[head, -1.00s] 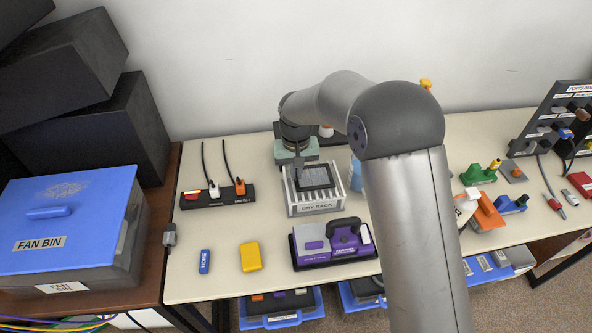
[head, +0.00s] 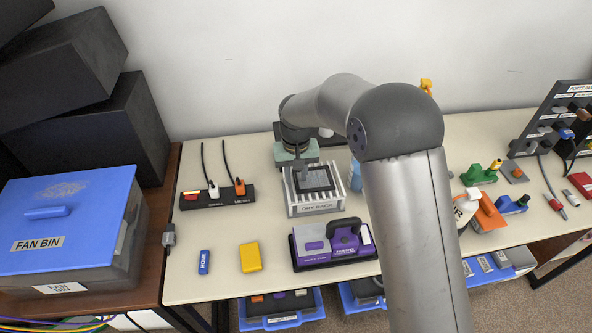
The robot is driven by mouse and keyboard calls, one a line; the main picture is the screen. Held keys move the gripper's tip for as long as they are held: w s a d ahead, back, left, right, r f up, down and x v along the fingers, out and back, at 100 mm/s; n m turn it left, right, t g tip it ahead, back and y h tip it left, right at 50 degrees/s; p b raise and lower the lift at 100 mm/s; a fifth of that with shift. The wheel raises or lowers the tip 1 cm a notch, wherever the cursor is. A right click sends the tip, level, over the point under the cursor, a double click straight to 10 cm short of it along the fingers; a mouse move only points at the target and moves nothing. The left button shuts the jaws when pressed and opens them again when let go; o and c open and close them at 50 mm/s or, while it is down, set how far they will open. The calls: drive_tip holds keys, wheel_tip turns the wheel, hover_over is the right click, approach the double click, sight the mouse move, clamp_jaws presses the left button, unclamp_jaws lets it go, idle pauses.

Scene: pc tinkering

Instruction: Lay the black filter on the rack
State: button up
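The black filter (head: 318,178) is a dark square panel. It lies on, or very close over, the slatted top of the grey-white rack (head: 315,207), towards the rack's back. Whether it is fully down on the slats cannot be told from this angle. My gripper (head: 302,168) points down at the filter's back left edge. Its fingertips are small and dark here, so I cannot tell whether they are open or shut, or whether they touch the filter.
A black power strip (head: 218,200) with plugs stands left of the rack. A purple device (head: 332,244) stands in front of it. A blue bottle (head: 355,175) is close on the right, partly behind my arm. A yellow block (head: 250,257) and a blue stick (head: 204,262) lie front left.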

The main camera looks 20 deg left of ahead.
wheel_tip(320, 180, up, 17)
drive_tip(key=shift+r+b, duration=0.2)
drive_tip(key=shift+b, duration=0.2)
idle(0.4)
drive_tip(key=s+d+m, duration=0.2)
drive_tip(key=s+d, duration=0.3)
drive_tip(key=d, duration=0.7)
drive_tip(key=s+d+m, duration=0.1)
drive_tip(key=s+d, duration=0.3)
drive_tip(key=d, duration=0.9)
drive_tip(key=s+d+f+m, duration=0.1)
drive_tip(key=s+d+f, duration=0.2)
drive_tip(key=s+d, duration=0.2)
drive_tip(key=s+d+f+m, duration=0.1)
drive_tip(key=s+d+f, duration=0.2)
drive_tip(key=s, duration=0.7)
drive_tip(key=shift+d+m, duration=0.3)
drive_tip(key=shift+d, duration=0.85)
